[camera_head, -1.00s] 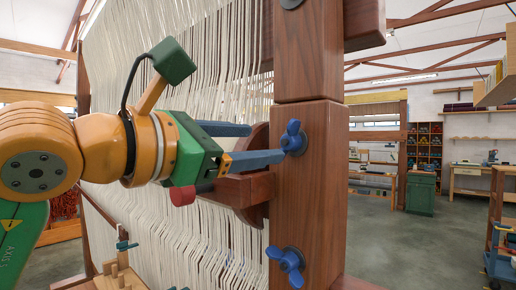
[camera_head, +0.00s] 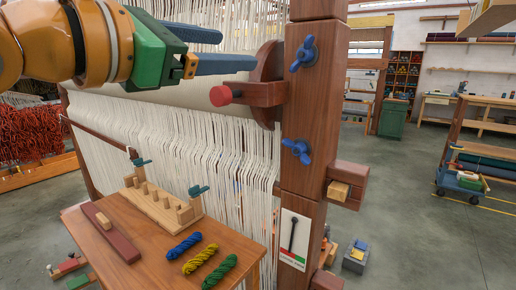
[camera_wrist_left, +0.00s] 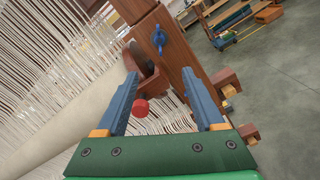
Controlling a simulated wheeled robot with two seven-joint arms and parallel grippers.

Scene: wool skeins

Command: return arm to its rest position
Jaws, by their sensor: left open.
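My left gripper (camera_head: 238,50) is at the upper left of the head view, its two blue fingers apart with nothing between them. It is in front of the loom's white warp threads (camera_head: 190,140), its fingertips left of and apart from the upper blue wing knob (camera_head: 303,52) on the wooden post (camera_head: 308,105). In the left wrist view the gripper (camera_wrist_left: 162,78) is open, and a red-ended wooden handle (camera_wrist_left: 141,107) shows between the fingers, beyond them. My right gripper is in neither view.
A wooden table (camera_head: 152,272) at lower left holds a pegged board (camera_head: 160,212), a dark red bar (camera_head: 112,238) and blue (camera_head: 184,247), yellow (camera_head: 200,259) and green (camera_head: 219,271) skeins. A lower blue knob (camera_head: 297,150) is on the post.

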